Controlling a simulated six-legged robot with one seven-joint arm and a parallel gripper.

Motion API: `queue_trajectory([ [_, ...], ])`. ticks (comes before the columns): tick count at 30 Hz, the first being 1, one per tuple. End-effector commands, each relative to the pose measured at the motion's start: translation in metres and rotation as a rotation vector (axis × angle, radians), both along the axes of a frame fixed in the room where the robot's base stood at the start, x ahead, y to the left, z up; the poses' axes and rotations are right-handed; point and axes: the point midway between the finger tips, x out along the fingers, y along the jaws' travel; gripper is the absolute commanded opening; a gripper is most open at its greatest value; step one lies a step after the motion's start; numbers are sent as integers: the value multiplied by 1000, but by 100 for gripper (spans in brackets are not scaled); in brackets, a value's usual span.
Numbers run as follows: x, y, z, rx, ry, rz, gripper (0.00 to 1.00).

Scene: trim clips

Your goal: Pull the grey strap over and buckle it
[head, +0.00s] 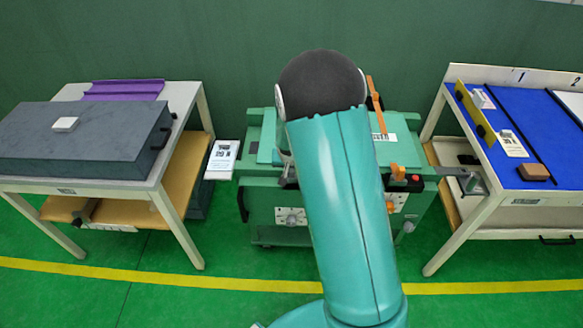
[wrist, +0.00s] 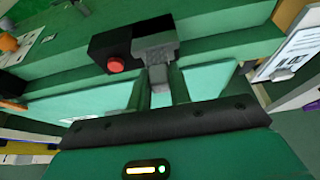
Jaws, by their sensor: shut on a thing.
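My gripper (wrist: 158,82) shows in the wrist view, its two green fingers closed on a small grey piece (wrist: 158,74), which looks like the end of the grey strap. Just beyond it is a wider grey block (wrist: 155,45). This block lies against a black housing with a red button (wrist: 115,65), which looks like the buckle. I cannot tell whether the grey part is inside the housing or only touching it. The rest of the strap is not clearly visible. In the head view my own arm hides the gripper and the middle of the green bench unit (head: 262,195).
A table with a dark grey case (head: 80,140) stands at the left. A table with a blue top (head: 535,125) stands at the right. The green unit carries an orange knob and a red button (head: 415,178). A white card (head: 222,157) sits at its left.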

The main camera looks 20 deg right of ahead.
Motion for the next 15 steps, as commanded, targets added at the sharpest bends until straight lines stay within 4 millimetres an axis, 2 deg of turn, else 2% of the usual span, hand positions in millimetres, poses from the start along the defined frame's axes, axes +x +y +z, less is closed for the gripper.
queue_trajectory([
  [5,-6,3,-4,4,18,1,0],
  [6,-6,3,-5,3,18,0,22],
  [9,-6,3,-4,3,17,1,41],
  [15,-5,2,-3,2,12,1,42],
])
